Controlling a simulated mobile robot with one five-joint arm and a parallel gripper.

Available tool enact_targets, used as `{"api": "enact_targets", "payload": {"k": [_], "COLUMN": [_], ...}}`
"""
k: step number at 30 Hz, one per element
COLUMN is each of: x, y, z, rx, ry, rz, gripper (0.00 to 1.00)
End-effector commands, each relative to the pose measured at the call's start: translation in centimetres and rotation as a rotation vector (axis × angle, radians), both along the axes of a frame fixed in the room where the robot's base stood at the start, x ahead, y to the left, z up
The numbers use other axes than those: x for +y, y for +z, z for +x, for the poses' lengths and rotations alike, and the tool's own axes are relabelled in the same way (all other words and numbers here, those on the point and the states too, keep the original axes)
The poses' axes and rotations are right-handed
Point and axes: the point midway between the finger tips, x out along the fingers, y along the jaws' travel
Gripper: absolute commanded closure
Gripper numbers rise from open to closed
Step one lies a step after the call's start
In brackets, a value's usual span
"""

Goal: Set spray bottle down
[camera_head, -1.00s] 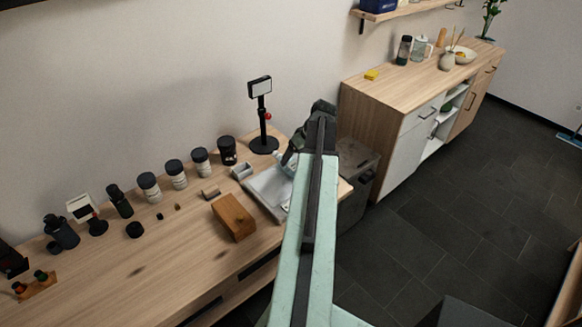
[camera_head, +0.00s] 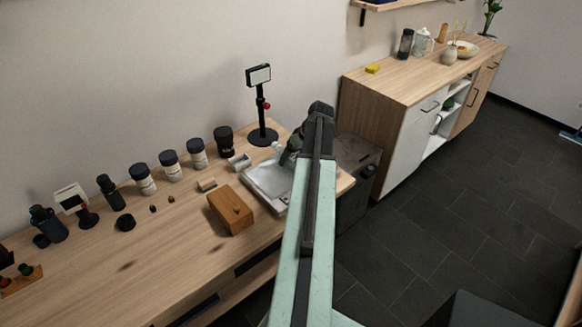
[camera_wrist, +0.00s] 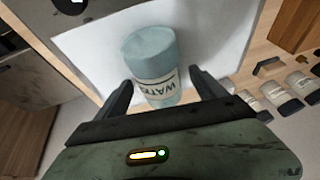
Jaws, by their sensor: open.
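The spray bottle is pale teal with a white label reading "WAT…" and shows in the wrist view (camera_wrist: 152,50). It is between the two fingers of my gripper (camera_wrist: 162,78), over the white-grey tray (camera_wrist: 215,40). The fingers are apart, one on each side of the bottle, with no clear grip on it. In the head view my gripper (camera_head: 288,156) is at the tray (camera_head: 268,199), and only a small pale part of the bottle (camera_head: 277,148) shows beside it. Whether its base rests flat on the tray is hidden.
A wooden block (camera_head: 230,211) stands just left of the tray. A stand with a small screen (camera_head: 262,110) is behind it. Several dark-lidded jars (camera_head: 170,165) line the back of the table. A dark grey cabinet (camera_head: 356,165) is to the right.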

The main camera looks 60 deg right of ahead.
Motion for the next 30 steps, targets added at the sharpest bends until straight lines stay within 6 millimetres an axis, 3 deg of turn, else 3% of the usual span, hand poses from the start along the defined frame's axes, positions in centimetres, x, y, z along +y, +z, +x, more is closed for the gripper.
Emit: {"api": "enact_targets", "payload": {"k": [26,27,30], "x": [0.07,0.08,0.07], "y": [-0.38,-0.38,-0.38], "z": [0.08,0.08,0.09], "rx": [0.0,0.0,0.0], "ry": [0.001,0.001,0.001], "rz": [0.0,0.0,0.0], "gripper": [0.2,0.22,0.5]}}
